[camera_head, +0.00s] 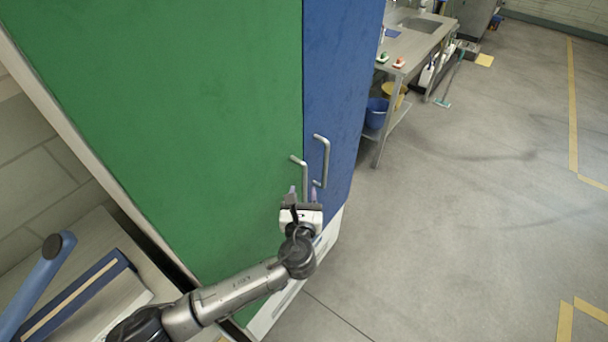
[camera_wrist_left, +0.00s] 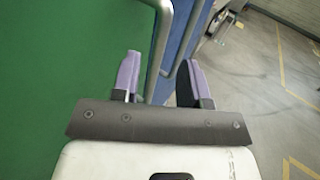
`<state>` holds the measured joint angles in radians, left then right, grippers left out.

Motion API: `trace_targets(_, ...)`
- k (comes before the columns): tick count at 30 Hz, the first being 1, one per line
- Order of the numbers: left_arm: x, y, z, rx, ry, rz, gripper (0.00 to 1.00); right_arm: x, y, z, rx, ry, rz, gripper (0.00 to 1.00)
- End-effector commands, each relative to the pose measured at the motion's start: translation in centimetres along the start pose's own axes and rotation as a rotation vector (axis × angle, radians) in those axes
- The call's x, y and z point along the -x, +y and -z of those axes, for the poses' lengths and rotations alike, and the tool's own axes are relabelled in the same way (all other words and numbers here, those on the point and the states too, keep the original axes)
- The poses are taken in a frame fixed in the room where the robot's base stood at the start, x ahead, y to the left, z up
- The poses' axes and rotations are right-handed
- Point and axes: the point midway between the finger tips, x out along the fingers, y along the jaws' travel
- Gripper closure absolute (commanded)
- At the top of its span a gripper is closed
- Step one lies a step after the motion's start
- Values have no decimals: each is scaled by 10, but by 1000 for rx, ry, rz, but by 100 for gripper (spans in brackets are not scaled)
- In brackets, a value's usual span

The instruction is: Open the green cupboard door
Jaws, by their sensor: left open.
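The green cupboard door (camera_head: 190,110) is shut and fills the left of the head view; it also fills the left of the left wrist view (camera_wrist_left: 60,80). Its metal bar handle (camera_head: 301,173) sits at its right edge, and in the left wrist view the handle (camera_wrist_left: 161,40) runs down toward the gap between my fingers. My left gripper (camera_head: 303,192) is open just below the handle. In the left wrist view its two purple-padded fingers (camera_wrist_left: 158,80) stand apart. Whether the handle's lower end is between the fingertips I cannot tell. My right gripper is not in view.
A blue door (camera_head: 340,85) with its own bar handle (camera_head: 325,160) adjoins on the right. A steel sink table (camera_head: 415,45) with a blue bucket (camera_head: 376,112) below stands beyond. A bench (camera_head: 85,255) is at lower left. The floor (camera_head: 470,220) at right is clear.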

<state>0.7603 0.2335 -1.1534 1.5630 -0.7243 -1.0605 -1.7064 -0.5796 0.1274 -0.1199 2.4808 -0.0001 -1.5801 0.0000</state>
Motion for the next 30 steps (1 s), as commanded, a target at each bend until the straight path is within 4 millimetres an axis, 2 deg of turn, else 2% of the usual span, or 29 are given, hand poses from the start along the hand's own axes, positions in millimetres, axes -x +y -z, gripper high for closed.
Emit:
trace_targets(1, -11, 0, -1, -2, -1, -2, 59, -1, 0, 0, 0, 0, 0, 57)
trace_targets(6, -37, 0, 0, 1, 0, -1, 59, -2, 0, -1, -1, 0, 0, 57)
trace_targets(12, -57, 0, 0, 2, 0, 0, 59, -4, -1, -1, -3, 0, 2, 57)
trace_targets(18, -66, 0, 0, 3, 1, 0, 59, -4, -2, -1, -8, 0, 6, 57)
trace_targets(28, -67, 0, 0, 3, 1, 0, 59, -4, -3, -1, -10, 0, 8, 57)
trace_targets(30, -67, 0, 0, 3, 1, 0, 66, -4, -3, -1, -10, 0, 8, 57)
